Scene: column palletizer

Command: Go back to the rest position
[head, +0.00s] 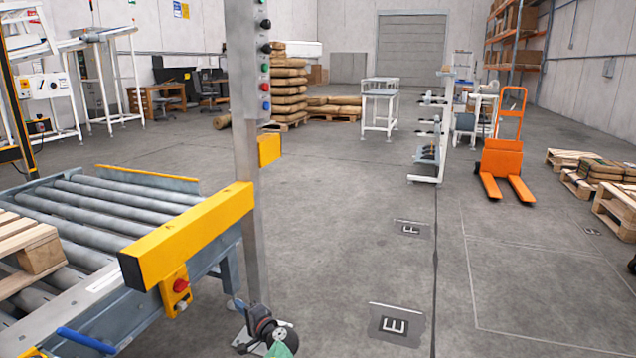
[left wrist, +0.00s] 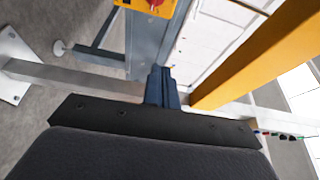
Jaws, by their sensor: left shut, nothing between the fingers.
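My left gripper (head: 239,304) is low in the head view, in front of the foot of the grey steel post (head: 243,150). Its jaws point up and left toward the conveyor's frame. In the left wrist view its dark blue fingers (left wrist: 162,85) are shut together with nothing between them. The conveyor frame and the post lie behind the fingers there; I see no contact. My right gripper is in neither view.
A roller conveyor (head: 110,210) with a yellow end bar (head: 190,235) and a red stop button (head: 180,286) stands left. A wooden pallet (head: 25,243) lies on it. An orange pallet jack (head: 502,160) stands right. The middle floor is open.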

